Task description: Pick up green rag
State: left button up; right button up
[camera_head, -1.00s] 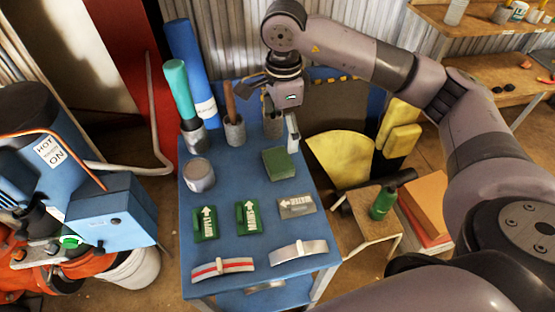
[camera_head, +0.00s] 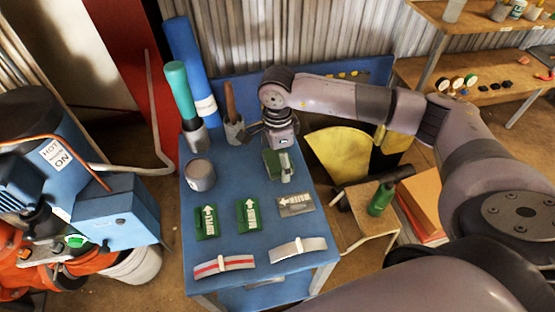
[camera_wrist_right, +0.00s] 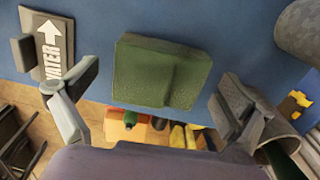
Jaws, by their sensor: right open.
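The green rag (camera_head: 270,164) is a folded dark green block lying on the blue table (camera_head: 236,172). My right gripper (camera_head: 270,158) hangs over it and partly hides it in the head view. In the right wrist view the rag (camera_wrist_right: 160,72) sits between the spread fingers of my right gripper (camera_wrist_right: 155,98), apart from both. The right gripper is open and empty. My left gripper is not in view.
A grey can (camera_head: 200,175) stands left of the rag. Green signs (camera_head: 249,214) and a grey water sign (camera_head: 296,205) lie in front. Pots with tools (camera_head: 234,130) stand behind. Two curved bands (camera_head: 298,249) lie at the front edge.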

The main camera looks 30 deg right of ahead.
aim_at(277, 159)
jog(key=shift+c, duration=0.4)
jog(key=c, duration=1.2)
jog(key=shift+o, duration=0.2)
jog(key=shift+r, duration=0.1)
notch_tip(277, 159, up, 20)
jog(key=b, duration=0.1)
jog(key=o, duration=0.7)
jog(key=shift+c, duration=0.2)
jog(key=c, duration=0.5)
jog(key=shift+c, duration=0.2)
